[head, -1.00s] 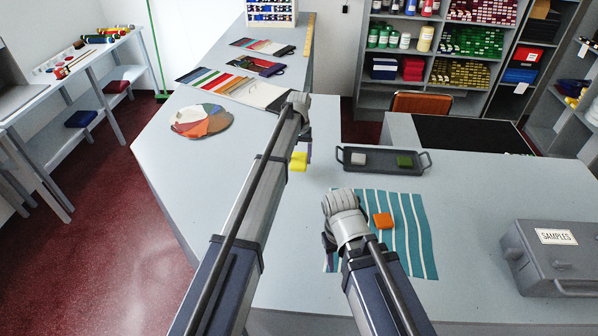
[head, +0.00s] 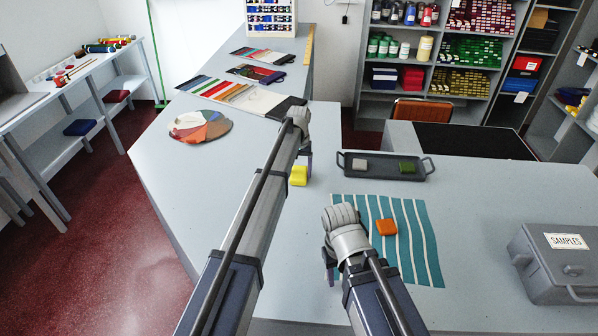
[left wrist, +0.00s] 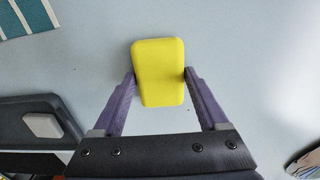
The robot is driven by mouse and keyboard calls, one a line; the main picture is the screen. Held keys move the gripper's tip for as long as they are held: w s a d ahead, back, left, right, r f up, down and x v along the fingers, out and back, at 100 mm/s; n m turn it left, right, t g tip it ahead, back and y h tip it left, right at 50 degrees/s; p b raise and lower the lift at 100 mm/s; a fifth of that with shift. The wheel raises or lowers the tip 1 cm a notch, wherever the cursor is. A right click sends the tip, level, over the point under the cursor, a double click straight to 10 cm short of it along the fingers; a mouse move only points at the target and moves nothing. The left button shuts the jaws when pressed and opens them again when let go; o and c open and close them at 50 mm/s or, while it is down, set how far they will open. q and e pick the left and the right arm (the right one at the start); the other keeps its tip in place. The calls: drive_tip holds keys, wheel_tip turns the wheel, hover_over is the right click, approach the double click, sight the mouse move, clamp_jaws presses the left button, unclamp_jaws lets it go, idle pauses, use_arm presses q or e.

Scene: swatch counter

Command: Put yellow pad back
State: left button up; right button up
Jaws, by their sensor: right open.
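The yellow pad (head: 298,176) is between the fingertips of my left gripper (left wrist: 160,78), with a finger against each side. It also shows in the left wrist view (left wrist: 158,70), close to the counter; I cannot tell whether it touches. The dark tray (head: 428,172) is to its right, holding a pale pad (head: 360,163) and a green pad (head: 407,165) with bare space between them. An orange pad (head: 386,228) lies on the teal striped mat (head: 425,250). My right gripper (head: 328,268) is open beside the mat's left edge, mostly hidden by its wrist.
A grey SAMPLES box (head: 535,265) stands at the right. Colour cards (head: 235,92) and a round colour fan (head: 201,126) lie at the back left of the counter. The counter is clear between the yellow pad and the tray.

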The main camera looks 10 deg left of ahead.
sight(299, 172)
use_arm(q)
drive_tip(key=o, duration=0.3)
drive_tip(key=shift+o, duration=0.2)
drive_tip(key=shift+r, duration=0.1)
use_arm(e)
drive_tip(key=shift+r, duration=0.1)
use_arm(q)
wheel_tip(299, 172, up, 12)
drive_tip(key=p, duration=1.2)
use_arm(e)
wheel_tip(299, 172, up, 12)
